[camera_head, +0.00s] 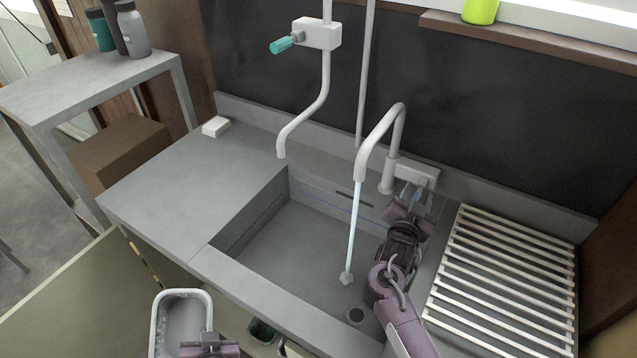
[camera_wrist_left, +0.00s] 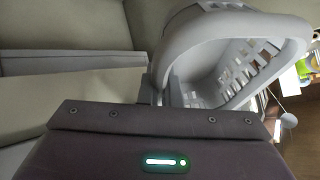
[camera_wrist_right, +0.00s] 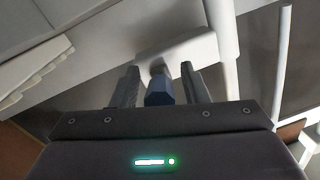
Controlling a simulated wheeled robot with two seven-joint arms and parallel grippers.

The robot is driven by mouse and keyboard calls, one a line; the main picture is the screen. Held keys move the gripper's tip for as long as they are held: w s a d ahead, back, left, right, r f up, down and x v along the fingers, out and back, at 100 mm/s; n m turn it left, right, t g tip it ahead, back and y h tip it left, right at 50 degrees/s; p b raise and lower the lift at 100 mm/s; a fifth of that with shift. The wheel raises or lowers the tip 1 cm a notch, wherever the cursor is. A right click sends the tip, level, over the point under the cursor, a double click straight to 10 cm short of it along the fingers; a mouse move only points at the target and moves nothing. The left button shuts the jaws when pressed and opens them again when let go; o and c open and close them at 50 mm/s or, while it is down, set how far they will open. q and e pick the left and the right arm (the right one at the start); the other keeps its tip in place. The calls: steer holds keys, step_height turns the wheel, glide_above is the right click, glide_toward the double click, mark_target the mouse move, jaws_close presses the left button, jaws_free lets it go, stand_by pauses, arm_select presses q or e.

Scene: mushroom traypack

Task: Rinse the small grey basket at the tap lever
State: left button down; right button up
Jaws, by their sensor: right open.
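The small grey basket (camera_head: 162,325) is at the bottom left in the head view, in front of the counter and outside the sink. My left gripper (camera_head: 208,340) is shut on its rim; the basket's slotted wall (camera_wrist_left: 255,65) shows in the left wrist view. The curved tap (camera_head: 397,130) stands behind the sink, and a thin water stream (camera_head: 354,225) falls from its spout into the basin. My right gripper (camera_head: 412,203) is open at the tap's base. Its fingers stand either side of the dark blue tap lever (camera_wrist_right: 158,90), with visible gaps.
The sink basin (camera_head: 280,235) holds only the falling water and a drain (camera_head: 356,314). A second wall tap (camera_head: 318,34) with a teal handle hangs at the back. A white slatted rack (camera_head: 500,275) lies right. The left counter (camera_head: 185,180) is mostly clear, with a white block (camera_head: 216,126).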

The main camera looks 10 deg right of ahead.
jaws_close()
arm_select(q)
steer(key=shift+r+p, duration=0.4)
arm_select(e)
steer(key=shift+r, duration=0.25)
arm_select(q)
step_height(320, 180, up, 5)
steer(key=p, duration=0.5)
steer(key=shift+r, duration=0.1)
arm_select(e)
steer(key=shift+a+r+g+y, duration=0.1)
steer(key=shift+r+g+y, duration=0.55)
steer(key=shift+g, duration=0.35)
arm_select(q)
steer(key=shift+r+p, duration=0.45)
steer(key=shift+p, duration=0.1)
arm_select(e)
steer(key=shift+f+g+y, duration=0.2)
steer(key=shift+g+y, duration=0.05)
steer(key=shift+g, duration=0.05)
jaws_free()
steer(key=shift+f, duration=0.1)
arm_select(q)
steer(key=shift+s, duration=0.1)
arm_select(e)
steer(key=shift+s, duration=0.1)
